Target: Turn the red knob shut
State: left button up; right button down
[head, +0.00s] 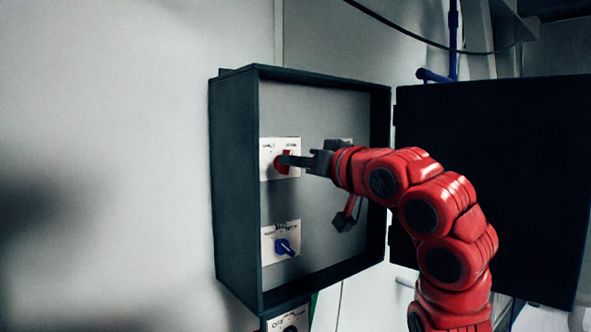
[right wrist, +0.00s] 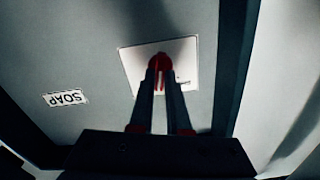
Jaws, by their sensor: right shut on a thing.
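The red knob (head: 282,163) sits on a white plate (head: 268,174) in the upper part of an open dark box. My right gripper (head: 286,160) reaches in from the right with its fingertips at the knob. In the right wrist view the two fingers (right wrist: 160,75) are closed in on the red knob (right wrist: 160,61), one on each side. The fingers hide part of the knob, and the plate's markings are too small to read. My left gripper is not in view.
The dark box (head: 236,190) has its door (head: 500,180) swung open to the right, behind my right arm. A blue knob (head: 285,247) sits on a white plate below the red one. A black knob (head: 290,329) shows under the box.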

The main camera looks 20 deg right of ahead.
jog(key=shift+s+a+f+n+b, duration=0.15)
jog(key=shift+n+b, duration=1.15)
jog(key=shift+n, duration=1.7)
jog(key=shift+w+a+r+n+b, duration=0.1)
jog(key=shift+n+b, duration=1.2)
jog(key=shift+n, duration=1.7)
jog(key=c, duration=0.9)
grip_release()
